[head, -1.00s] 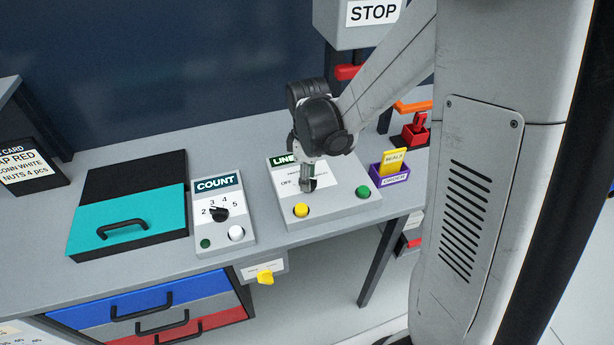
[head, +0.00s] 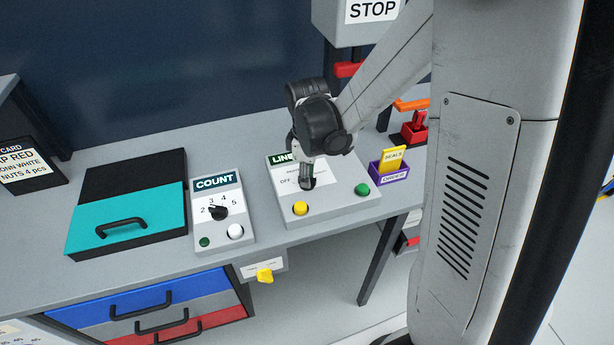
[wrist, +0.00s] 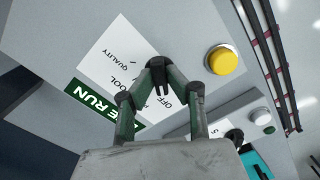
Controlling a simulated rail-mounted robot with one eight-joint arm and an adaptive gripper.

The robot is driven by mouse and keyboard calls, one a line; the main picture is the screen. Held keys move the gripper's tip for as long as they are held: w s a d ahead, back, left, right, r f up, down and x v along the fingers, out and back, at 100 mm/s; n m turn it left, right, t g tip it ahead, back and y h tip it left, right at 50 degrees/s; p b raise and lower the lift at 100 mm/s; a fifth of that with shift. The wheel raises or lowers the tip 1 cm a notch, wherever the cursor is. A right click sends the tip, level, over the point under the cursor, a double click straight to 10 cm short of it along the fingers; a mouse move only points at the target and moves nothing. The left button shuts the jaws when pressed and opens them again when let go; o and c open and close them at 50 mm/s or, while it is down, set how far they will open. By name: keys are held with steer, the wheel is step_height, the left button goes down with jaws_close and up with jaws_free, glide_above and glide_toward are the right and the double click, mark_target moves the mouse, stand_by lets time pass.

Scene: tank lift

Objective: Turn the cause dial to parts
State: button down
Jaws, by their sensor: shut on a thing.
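The line-run panel (head: 345,198) is a grey box on the bench with a white label card, a yellow button (head: 300,208) and a green button (head: 362,190). Its black dial (head: 309,184) is mostly hidden under my gripper (head: 307,176), which points down onto it. In the wrist view, the fingertips of my gripper (wrist: 160,72) close in around the dark knob. "OFF", "TOOL" and "QUALITY" can be read on the card around it. The fingers cover the dial's pointer and part of the card, and no "parts" label is readable.
The count panel (head: 222,185) with its black dial stands left of the line-run panel. A teal-lidded case (head: 130,225) lies further left. A purple order holder (head: 390,173) with a yellow card and a red fixture (head: 414,132) stand to the right.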

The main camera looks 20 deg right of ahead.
steer(key=m+b, duration=0.2)
steer(key=m, duration=0.1)
steer(key=shift+f, duration=0.1)
steer(key=shift+m+b, duration=1.1)
steer(key=shift+m, duration=1)
steer(key=c, duration=1.7)
jaws_free()
step_height(320, 180, up, 12)
steer(key=shift+r, duration=0.1)
